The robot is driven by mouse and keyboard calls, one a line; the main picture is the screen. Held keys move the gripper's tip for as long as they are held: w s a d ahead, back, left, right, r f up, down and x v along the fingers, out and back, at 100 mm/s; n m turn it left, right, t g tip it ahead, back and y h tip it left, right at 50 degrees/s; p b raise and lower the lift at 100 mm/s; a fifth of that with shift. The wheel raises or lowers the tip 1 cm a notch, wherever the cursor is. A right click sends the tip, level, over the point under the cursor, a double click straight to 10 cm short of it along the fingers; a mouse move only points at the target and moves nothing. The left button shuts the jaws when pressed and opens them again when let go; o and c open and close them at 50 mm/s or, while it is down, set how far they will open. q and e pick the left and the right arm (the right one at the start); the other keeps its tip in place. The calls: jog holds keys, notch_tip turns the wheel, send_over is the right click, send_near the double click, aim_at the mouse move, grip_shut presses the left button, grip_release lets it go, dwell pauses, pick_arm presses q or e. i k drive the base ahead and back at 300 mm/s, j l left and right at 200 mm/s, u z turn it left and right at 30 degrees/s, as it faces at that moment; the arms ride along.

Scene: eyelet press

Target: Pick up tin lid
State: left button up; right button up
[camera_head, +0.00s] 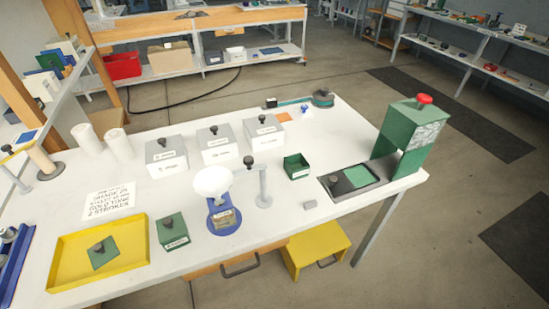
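A flat green square lid with a dark knob (104,253) lies in the yellow tray (62,281) at the front left of the white table. A green tin (173,237) with a dark knob on top and a white label stands just right of the tray. A small open green tin (297,167) with no lid on it stands near the middle right. I cannot tell from the picture which green piece the task calls the tin lid; the loose one lies in the tray. Neither of my grippers is in view.
White knobbed boxes (166,162) stand in a row behind. A white bowl on a blue scale (223,218) and a grey post (263,190) stand mid-table. A green press with a red knob (410,137) stands at the right. A printed card (108,201) lies behind the tray.

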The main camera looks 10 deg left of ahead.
aim_at(103, 252)
jog(key=i+u, duration=0.2)
jog(key=u, duration=1.45)
